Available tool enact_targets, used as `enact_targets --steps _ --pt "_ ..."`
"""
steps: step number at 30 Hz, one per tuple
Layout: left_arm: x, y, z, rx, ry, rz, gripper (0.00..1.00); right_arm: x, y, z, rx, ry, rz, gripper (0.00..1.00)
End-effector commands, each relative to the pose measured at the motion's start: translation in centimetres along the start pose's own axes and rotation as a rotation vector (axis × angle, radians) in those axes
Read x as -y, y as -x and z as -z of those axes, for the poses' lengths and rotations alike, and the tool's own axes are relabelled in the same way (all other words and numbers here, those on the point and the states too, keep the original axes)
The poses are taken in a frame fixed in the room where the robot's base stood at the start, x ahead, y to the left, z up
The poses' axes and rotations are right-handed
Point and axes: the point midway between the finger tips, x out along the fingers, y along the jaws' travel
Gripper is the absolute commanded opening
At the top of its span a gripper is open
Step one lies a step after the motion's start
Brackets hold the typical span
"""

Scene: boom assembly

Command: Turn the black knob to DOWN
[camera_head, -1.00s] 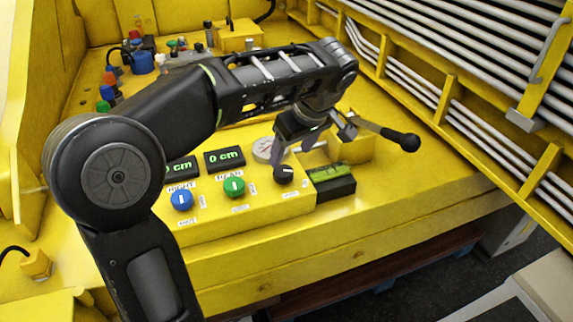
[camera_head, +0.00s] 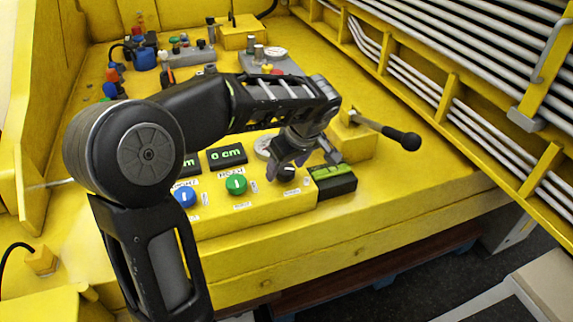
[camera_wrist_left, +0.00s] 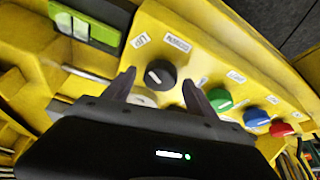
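The black knob (camera_wrist_left: 160,74) sits on the yellow control box with a white line on its face; it also shows in the head view (camera_head: 286,172), partly covered. Labels stand beside it in the wrist view; one seems to read UP, and none clearly reads DOWN. My left gripper (camera_wrist_left: 162,92) is open, with one finger on each side of the knob and a visible gap to it. In the head view my left gripper (camera_head: 284,166) is above the knob, pointing down. My right gripper is not in view.
A green knob (camera_head: 236,184) and a blue knob (camera_head: 185,196) sit left of the black knob. A green-and-black level-like block (camera_head: 332,181) is close on the right.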

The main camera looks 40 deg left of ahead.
Motion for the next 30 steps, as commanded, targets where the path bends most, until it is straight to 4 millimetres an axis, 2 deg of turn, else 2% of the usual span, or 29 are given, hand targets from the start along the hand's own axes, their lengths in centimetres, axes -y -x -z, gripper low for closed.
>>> enact_targets --steps 2,22,30 --pt "-0.01 0.02 0.00 0.000 0.000 0.000 0.59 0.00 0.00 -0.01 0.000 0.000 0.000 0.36" --pt "0.00 0.05 0.00 0.000 -0.001 0.000 0.05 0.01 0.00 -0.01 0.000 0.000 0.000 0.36" --pt "0.02 -0.03 -0.03 0.000 -0.016 -0.006 0.04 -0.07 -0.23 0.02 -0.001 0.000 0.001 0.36"
